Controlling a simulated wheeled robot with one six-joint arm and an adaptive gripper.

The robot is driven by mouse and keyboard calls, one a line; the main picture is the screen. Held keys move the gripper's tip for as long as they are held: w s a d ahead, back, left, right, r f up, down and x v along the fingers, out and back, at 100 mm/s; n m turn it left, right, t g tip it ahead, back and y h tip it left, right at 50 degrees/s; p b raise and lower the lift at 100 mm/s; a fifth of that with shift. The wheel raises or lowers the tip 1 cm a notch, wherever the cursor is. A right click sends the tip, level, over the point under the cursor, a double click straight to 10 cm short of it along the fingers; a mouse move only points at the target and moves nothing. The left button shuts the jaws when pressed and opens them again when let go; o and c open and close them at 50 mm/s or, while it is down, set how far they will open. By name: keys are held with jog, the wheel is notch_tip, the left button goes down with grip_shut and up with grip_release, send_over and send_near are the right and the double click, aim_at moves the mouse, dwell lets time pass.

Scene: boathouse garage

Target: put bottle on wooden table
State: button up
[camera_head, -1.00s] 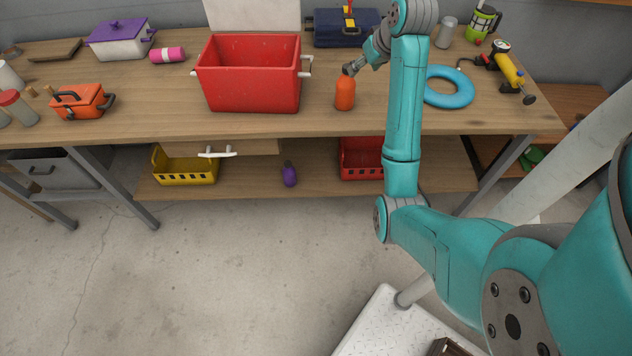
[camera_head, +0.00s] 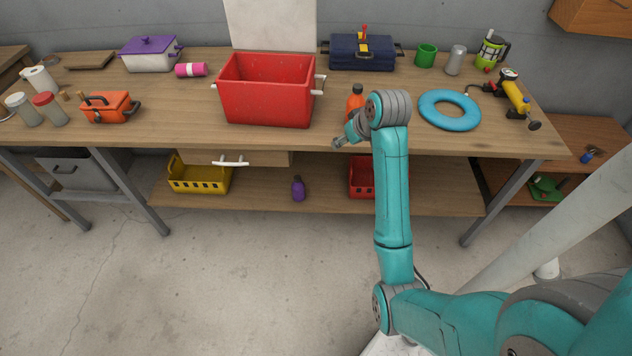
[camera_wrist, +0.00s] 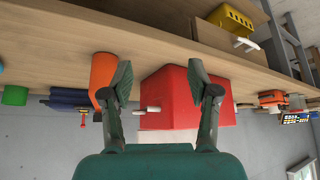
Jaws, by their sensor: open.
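An orange bottle (camera_head: 355,102) with a dark cap stands upright on the wooden workbench top (camera_head: 190,115), right of the red bin. My gripper (camera_head: 339,143) is near the bench's front edge, on the near side of the bottle; my wrist hides the bottle's lower right part. In the wrist view, which is upside down, my gripper (camera_wrist: 159,78) is open with nothing between its fingers. The bottle (camera_wrist: 102,72) shows there beside the left finger, outside the gap. A small purple bottle (camera_head: 298,189) stands on the lower shelf.
The red bin (camera_head: 268,98) is left of the bottle; a blue ring (camera_head: 435,119) lies right. A navy toolbox (camera_head: 348,55), green mug (camera_head: 426,55) and grey can (camera_head: 456,60) stand behind. Bare wood lies left of the bin. A low wooden table (camera_head: 579,134) is at the right.

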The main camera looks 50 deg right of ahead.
jog(key=w+a+f+n, duration=0.1)
jog(key=a+f, duration=0.7)
jog(key=a, duration=0.3)
jog(key=shift+w+f+y, duration=0.3)
jog(key=shift+f, duration=0.1)
jog(key=shift+c, duration=0.2)
grip_shut()
dwell(1.0)
